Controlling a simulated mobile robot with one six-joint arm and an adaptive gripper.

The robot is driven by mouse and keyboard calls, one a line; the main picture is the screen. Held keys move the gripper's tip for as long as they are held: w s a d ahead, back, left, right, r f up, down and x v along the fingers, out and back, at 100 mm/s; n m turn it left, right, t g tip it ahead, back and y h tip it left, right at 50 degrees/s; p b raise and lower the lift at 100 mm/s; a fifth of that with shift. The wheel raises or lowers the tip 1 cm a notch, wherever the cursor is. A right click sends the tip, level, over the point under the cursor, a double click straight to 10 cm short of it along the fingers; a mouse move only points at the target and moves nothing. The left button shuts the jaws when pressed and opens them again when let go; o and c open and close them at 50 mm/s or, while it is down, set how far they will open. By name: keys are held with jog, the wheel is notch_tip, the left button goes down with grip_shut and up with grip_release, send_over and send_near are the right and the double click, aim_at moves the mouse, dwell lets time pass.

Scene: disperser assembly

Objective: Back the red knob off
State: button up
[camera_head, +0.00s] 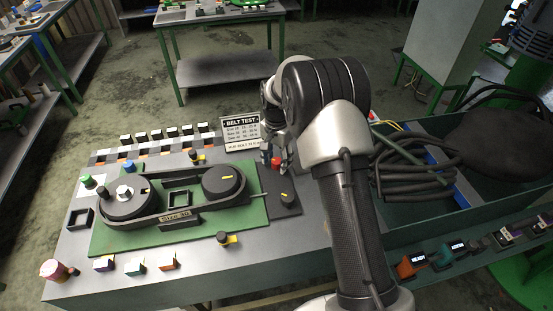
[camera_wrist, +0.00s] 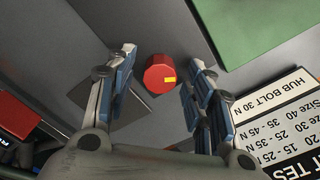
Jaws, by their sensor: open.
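The red knob (camera_wrist: 158,76) is a short red cylinder with a yellow mark on its face. It sits between the fingertips of my gripper (camera_wrist: 164,60) in the wrist view, with a visible gap on each side. My gripper is open and holds nothing. In the head view the red knob (camera_head: 276,163) shows as a small red spot at the right of the bench fixture, partly hidden by my gripper (camera_head: 284,155). The knob's base is hard to make out.
The green plate (camera_head: 140,240) carries a belt around two black pulleys. A belt test sign (camera_head: 241,131) stands behind. A green-sided bin (camera_head: 420,210) with coiled black hoses is at the right.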

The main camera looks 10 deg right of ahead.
jog(key=shift+c, duration=0.3)
jog(key=c, duration=1)
